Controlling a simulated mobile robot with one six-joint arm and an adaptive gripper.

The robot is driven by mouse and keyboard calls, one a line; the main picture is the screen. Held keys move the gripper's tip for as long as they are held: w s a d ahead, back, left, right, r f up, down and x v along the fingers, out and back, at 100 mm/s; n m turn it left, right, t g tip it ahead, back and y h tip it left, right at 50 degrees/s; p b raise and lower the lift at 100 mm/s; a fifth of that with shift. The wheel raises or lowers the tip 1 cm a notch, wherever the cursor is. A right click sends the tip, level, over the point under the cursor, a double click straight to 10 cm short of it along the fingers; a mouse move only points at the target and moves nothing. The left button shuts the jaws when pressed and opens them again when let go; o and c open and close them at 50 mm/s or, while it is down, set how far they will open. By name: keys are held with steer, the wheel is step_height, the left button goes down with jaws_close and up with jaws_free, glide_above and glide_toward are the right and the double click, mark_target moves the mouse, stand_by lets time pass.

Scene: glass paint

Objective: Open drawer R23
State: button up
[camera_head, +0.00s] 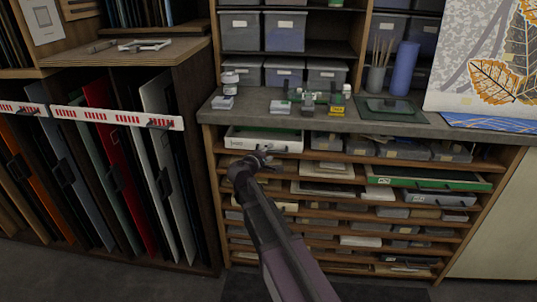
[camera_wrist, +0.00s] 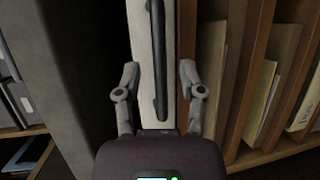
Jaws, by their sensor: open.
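A white drawer front (camera_head: 240,142) with a dark bar handle sits at the upper left of the shelf cabinet. Its label is not readable, so I cannot tell whether it is R23. In the wrist view the pale front (camera_wrist: 140,30) and its long black handle (camera_wrist: 158,60) run upright between my fingers. My gripper (camera_head: 262,157) is in front of this drawer, and its open fingers (camera_wrist: 158,78) are on either side of the handle. I cannot tell if they touch it. My gripper partly hides the drawer in the head view.
A grey counter (camera_head: 300,122) with small jars and boxes overhangs the cabinet. A green-edged drawer (camera_head: 430,180) and several shelves (camera_head: 330,225) of boxes and folders are around. A rack of coloured panels (camera_head: 105,165) stands at the left. Dark floor (camera_head: 245,287) lies in front.

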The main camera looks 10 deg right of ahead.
steer(key=shift+w+d+f, duration=0.1)
steer(key=shift+w+d, duration=0.4)
steer(key=shift+w, duration=0.05)
